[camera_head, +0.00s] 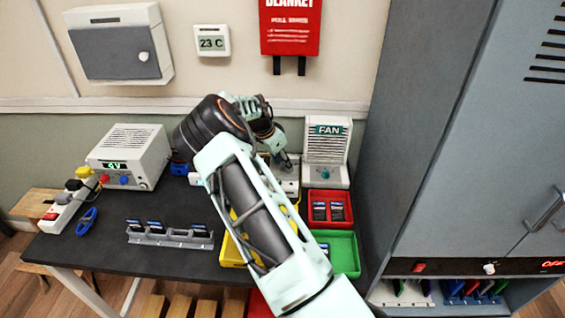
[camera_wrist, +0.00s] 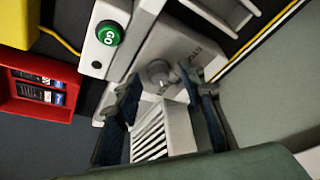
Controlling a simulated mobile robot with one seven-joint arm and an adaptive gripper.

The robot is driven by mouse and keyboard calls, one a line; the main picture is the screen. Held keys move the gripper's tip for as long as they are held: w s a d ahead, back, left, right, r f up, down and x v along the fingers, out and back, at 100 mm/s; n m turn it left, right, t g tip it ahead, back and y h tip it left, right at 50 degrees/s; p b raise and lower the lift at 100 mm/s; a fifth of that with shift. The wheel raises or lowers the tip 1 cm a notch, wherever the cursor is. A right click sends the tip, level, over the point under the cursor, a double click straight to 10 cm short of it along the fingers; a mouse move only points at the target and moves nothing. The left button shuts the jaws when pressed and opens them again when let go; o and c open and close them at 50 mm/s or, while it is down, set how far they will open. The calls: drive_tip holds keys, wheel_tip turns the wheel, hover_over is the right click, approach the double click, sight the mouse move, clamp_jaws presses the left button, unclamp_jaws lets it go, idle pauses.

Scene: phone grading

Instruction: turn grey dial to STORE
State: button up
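The grey dial (camera_wrist: 158,72) is a round knob on a pale panel with partly readable lettering beside it, in the wrist view. The dial's setting cannot be read. My gripper (camera_wrist: 165,92) is open, its two dark fingers apart on either side of the dial's near side. Whether either finger touches the dial cannot be told. In the head view my gripper (camera_head: 286,160) is over a pale device (camera_head: 292,187) at the back of the table, and my arm hides much of it. The dial cannot be made out there.
A white fan (camera_head: 326,145) stands to the right, behind a red tray (camera_head: 346,222) with dark phones. A green tray (camera_head: 353,258) is in front. A phone rack (camera_head: 170,239) is left; a tall grey cabinet (camera_head: 424,120) bounds the right.

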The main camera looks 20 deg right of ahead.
drive_tip(key=shift+d+f, duration=0.1)
drive_tip(key=shift+f, duration=0.05)
drive_tip(key=shift+c, duration=0.3)
clamp_jaws()
